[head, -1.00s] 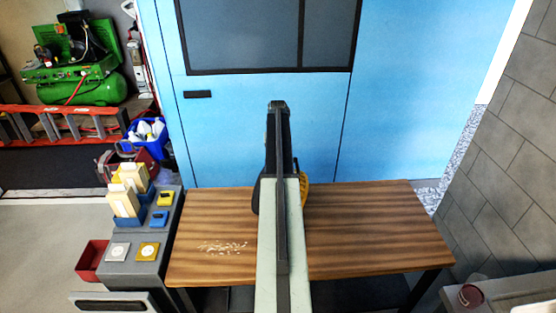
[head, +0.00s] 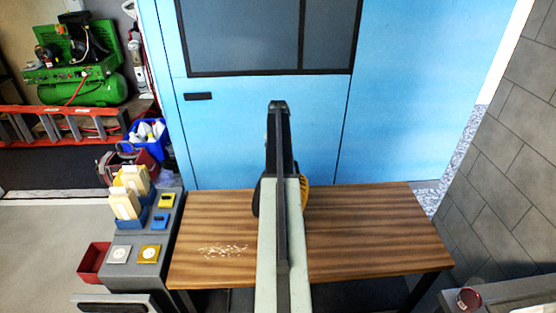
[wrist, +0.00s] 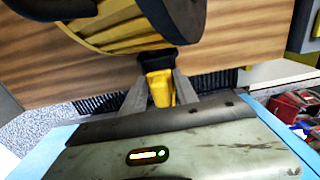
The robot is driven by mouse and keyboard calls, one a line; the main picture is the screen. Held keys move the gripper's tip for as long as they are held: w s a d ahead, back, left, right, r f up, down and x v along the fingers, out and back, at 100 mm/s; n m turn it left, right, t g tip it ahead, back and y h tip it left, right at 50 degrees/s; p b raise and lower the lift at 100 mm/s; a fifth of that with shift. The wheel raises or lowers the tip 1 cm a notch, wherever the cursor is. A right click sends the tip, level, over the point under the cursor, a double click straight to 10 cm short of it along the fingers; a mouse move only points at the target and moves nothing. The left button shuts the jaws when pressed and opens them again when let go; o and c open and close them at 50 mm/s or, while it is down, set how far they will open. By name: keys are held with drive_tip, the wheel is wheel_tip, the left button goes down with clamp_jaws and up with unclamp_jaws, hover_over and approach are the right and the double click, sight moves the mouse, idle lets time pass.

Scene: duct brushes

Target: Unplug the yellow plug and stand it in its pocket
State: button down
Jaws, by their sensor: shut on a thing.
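My gripper (wrist: 160,92) is shut on a yellow piece, which I take for the yellow plug (wrist: 159,88), in the wrist view. A black part (wrist: 157,60) sits against the plug's far end, touching or nearly touching a large yellow and black round thing (wrist: 125,25). I cannot tell whether the plug is joined to it. In the head view my arm hides the gripper and plug; only a yellow edge of the round thing (head: 305,196) shows beside the arm. A yellow pocket-like block (head: 166,200) and a yellow-framed socket plate (head: 148,253) are on the grey stand (head: 130,276) at left.
A wooden table (head: 370,235) lies under my arm, with pale crumbs (head: 224,250) on its left part. A blue block (head: 160,221), a white socket plate (head: 119,254) and beige boxes (head: 125,202) are on the stand. A red bin (head: 93,262) stands left. The table's right part is clear.

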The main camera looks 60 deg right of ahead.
drive_tip(key=shift+s+a, duration=0.2)
drive_tip(key=shift+a, duration=0.05)
drive_tip(key=shift+f, duration=0.2)
idle(0.4)
drive_tip(key=shift+f+b, duration=0.75)
drive_tip(key=shift+b, duration=0.15)
drive_tip(key=shift+s+a+b, duration=0.1)
drive_tip(key=shift+b, duration=0.2)
drive_tip(key=shift+s+a, duration=0.1)
drive_tip(key=shift+a, duration=0.05)
drive_tip(key=shift+d+r+p, duration=0.2)
drive_tip(key=shift+r+p, duration=0.15)
drive_tip(key=shift+p, duration=0.3)
drive_tip(key=shift+r+p, duration=0.3)
drive_tip(key=shift+r, duration=0.1)
drive_tip(key=shift+f, duration=0.1)
